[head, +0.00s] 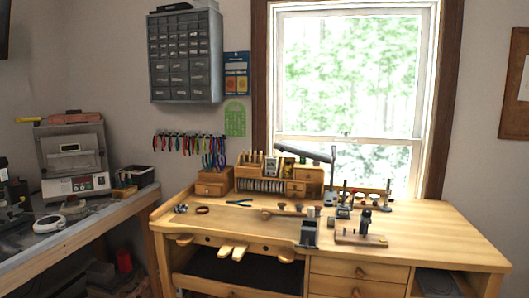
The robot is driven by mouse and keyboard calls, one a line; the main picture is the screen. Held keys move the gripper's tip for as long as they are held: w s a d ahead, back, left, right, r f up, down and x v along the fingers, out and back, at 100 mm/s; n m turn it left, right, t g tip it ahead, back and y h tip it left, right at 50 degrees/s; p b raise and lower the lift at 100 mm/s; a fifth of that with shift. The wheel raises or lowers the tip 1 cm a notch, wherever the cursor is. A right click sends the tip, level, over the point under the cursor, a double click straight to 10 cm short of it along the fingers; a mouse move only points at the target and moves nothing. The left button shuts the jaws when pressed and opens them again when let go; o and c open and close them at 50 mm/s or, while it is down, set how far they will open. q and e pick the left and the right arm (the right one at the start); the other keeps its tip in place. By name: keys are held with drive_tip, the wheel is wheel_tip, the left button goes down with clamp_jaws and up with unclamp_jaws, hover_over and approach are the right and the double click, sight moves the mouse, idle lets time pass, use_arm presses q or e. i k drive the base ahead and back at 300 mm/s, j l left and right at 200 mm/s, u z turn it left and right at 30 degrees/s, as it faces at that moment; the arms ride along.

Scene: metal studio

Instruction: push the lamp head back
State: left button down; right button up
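A grey lamp stands at the back of the wooden workbench (430,224), in front of the window. Its long, slim lamp head (303,152) reaches left from a thin upright post (333,172) and hangs over a wooden organizer. The head slopes slightly, with its left end higher. The lamp's base is hidden among small tools. Neither of my grippers is in view.
The wooden organizer (305,174) and small tools crowd the bench's back. A dark vise-like block (308,233) sits at the front edge, beside a wooden stand (362,238). The bench's right side is clear. A side table (75,232) stands left.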

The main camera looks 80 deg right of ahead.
sight(283, 147)
drive_tip(key=i+l+z, duration=0.1)
drive_tip(key=i+z, duration=0.6)
drive_tip(key=i+j+z, duration=0.1)
drive_tip(key=i+z, duration=0.2)
drive_tip(key=i+l+z, duration=0.1)
drive_tip(key=i+z, duration=0.25)
drive_tip(key=i, duration=0.25)
drive_tip(key=i+z, duration=0.4)
drive_tip(key=i, duration=0.2)
drive_tip(key=i+z, duration=0.2)
drive_tip(key=z, duration=0.15)
drive_tip(key=i+j+z, duration=0.1)
drive_tip(key=z, duration=0.3)
drive_tip(key=i+j+z, duration=0.2)
drive_tip(key=z, duration=0.15)
drive_tip(key=i, duration=0.05)
